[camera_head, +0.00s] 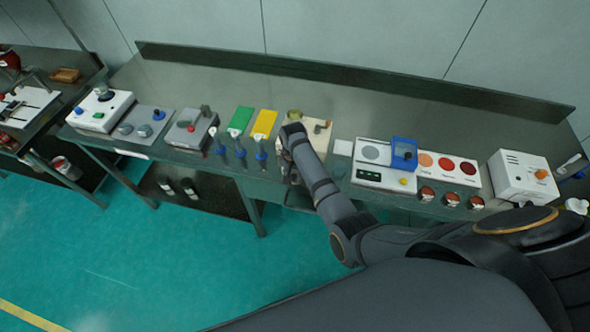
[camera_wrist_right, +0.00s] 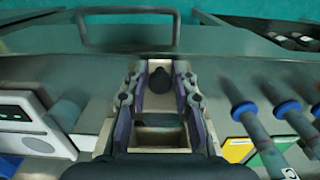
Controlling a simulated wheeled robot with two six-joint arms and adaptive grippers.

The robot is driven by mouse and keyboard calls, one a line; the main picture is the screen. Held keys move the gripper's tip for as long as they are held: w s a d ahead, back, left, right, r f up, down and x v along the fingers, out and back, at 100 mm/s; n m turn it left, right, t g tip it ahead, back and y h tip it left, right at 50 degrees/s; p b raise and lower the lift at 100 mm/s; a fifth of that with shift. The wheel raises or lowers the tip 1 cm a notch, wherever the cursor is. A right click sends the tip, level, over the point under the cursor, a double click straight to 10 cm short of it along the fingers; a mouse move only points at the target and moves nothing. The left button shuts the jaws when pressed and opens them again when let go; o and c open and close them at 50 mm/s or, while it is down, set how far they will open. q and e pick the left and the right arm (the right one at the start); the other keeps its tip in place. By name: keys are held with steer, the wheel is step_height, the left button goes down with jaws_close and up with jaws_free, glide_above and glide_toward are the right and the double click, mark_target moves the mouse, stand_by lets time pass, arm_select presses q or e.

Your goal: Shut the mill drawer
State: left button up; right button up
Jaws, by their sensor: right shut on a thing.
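The mill (camera_head: 320,127) stands on the long bench in the head view as a pale block with a knob on top, partly hidden by my right arm. In the right wrist view its drawer (camera_wrist_right: 160,138) shows an open, box-like hollow, so it stands at least partly out. My right gripper (camera_wrist_right: 160,88) is shut on the dark round drawer knob (camera_wrist_right: 160,76), one finger on each side. In the head view my right wrist covers the drawer front. My left gripper is not in view.
Blue-collared tools (camera_head: 240,152) hang or stand beside the arm at the bench front. Green (camera_head: 241,120) and yellow (camera_head: 264,124) pads lie left of the mill. A white device with a blue box (camera_head: 404,152) is to the right. A metal bar handle (camera_wrist_right: 127,12) shows in the wrist view.

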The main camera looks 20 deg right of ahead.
steer(key=shift+w+d+f+b, duration=0.1)
steer(key=shift+w+d+b, duration=0.55)
steer(key=shift+w, duration=0.4)
steer(key=shift+d, duration=0.1)
steer(key=shift+w+d+f+b, duration=0.1)
steer(key=shift+w+d+b, duration=0.35)
steer(key=shift+w+b, duration=0.15)
steer(key=shift+w+d+f+b, duration=0.1)
steer(key=shift+w+d+b, duration=0.35)
steer(key=shift+w, duration=0.25)
steer(key=shift+w+d+r, duration=0.15)
steer(key=shift+w+d, duration=0.05)
steer(key=shift+w, duration=0.15)
